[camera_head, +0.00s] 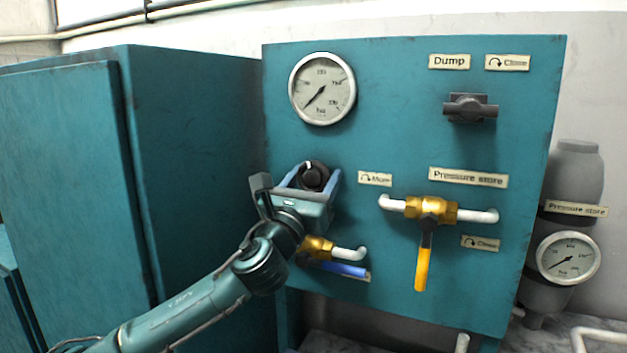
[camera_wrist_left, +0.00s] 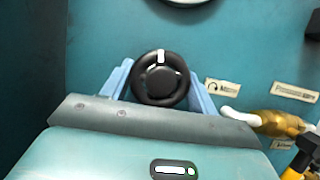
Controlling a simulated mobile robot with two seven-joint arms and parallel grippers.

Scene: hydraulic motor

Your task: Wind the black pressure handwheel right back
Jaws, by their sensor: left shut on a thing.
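The black pressure handwheel (camera_head: 314,177) is on the teal panel below the upper gauge (camera_head: 322,88). It also shows in the left wrist view (camera_wrist_left: 160,78), where a white mark on its rim points up. My left gripper (camera_head: 307,178) has one blue finger on each side of the handwheel and is shut on it; the fingers also show in the left wrist view (camera_wrist_left: 160,84). The upper gauge's needle points to the lower left. A "More" label (camera_head: 375,179) with a clockwise arrow is right of the handwheel. My right gripper is not in view.
A brass valve with a yellow lever (camera_head: 424,262) is right of the handwheel, its lever hanging down. A brass valve with a blue lever (camera_head: 345,269) is just below my gripper. The dump knob (camera_head: 471,108) is at the upper right. A teal cabinet (camera_head: 195,170) stands at the left.

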